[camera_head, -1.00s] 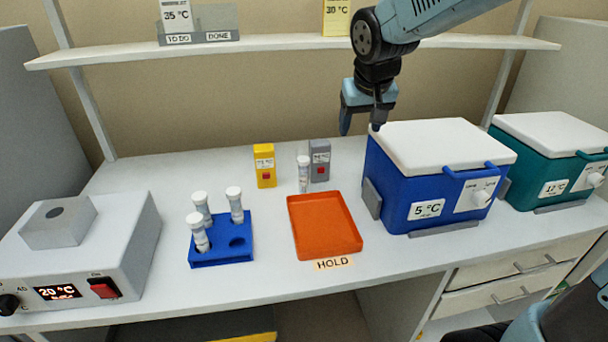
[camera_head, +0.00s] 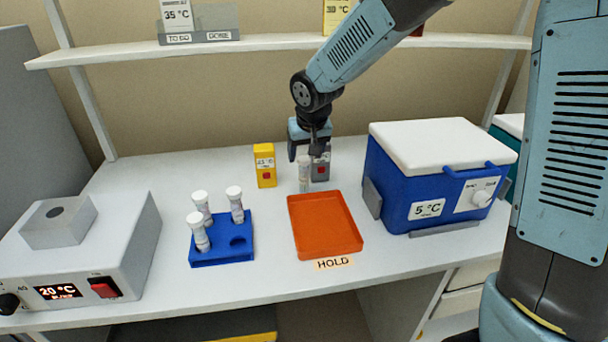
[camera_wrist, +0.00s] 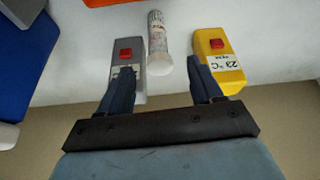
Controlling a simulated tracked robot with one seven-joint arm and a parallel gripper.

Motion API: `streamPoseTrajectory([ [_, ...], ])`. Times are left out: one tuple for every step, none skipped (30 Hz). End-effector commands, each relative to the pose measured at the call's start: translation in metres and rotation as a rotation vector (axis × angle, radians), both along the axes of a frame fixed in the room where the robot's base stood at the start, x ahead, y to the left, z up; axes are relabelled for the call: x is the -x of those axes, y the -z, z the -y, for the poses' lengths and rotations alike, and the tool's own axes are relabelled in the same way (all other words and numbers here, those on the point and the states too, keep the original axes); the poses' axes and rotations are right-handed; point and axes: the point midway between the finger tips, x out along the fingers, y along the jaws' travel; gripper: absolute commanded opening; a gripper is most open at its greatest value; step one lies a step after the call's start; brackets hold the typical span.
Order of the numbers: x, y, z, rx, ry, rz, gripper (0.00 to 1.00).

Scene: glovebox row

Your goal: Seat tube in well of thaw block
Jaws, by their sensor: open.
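A single white-capped tube (camera_head: 304,175) stands upright on the bench behind the orange tray, between a yellow and a grey device. My gripper (camera_head: 309,152) is open just above and behind it, pointing down. In the wrist view the tube's cap (camera_wrist: 159,66) shows between the two spread fingers, with gaps on both sides. The thaw block (camera_head: 58,223) is a grey block with one dark round well in its top, on a white heater unit (camera_head: 110,258) reading 20 °C at the left. The well looks empty.
A blue rack (camera_head: 222,256) holds several capped tubes and has an open hole. The yellow device (camera_head: 265,166) and grey device (camera_head: 321,168) flank the tube closely. An empty orange tray (camera_head: 325,225) lies in front, and a blue 5 °C cooler (camera_head: 440,178) stands right.

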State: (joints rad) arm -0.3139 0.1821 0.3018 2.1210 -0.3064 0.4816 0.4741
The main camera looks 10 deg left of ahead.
Motion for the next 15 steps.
streamPoseTrajectory([
  [-0.002,0.006,-0.001,0.001,-0.001,-0.002,0.65],
  [-0.003,0.009,-0.001,0.000,0.000,-0.001,0.65],
  [-0.004,0.012,-0.001,0.000,0.000,-0.001,0.65],
  [-0.005,0.013,-0.001,0.000,0.000,-0.001,0.65],
  [-0.006,0.015,-0.001,0.000,0.000,-0.001,0.65],
  [-0.006,0.016,-0.001,0.000,0.000,-0.001,0.65],
  [-0.006,0.017,-0.002,0.000,0.000,-0.001,0.65],
  [-0.007,0.018,-0.002,0.001,0.000,-0.001,0.65],
  [-0.008,0.021,-0.002,0.001,0.000,-0.001,0.65],
  [-0.008,0.023,-0.002,0.000,0.000,-0.001,0.65],
  [-0.009,0.026,-0.002,0.000,0.000,-0.001,0.65],
  [-0.010,0.031,-0.002,0.001,-0.001,-0.002,0.65],
  [-0.011,0.036,-0.003,0.001,-0.001,-0.003,0.65],
  [-0.013,0.040,-0.003,0.001,0.000,-0.003,0.65],
  [-0.015,0.045,-0.003,0.001,0.000,-0.002,0.65],
])
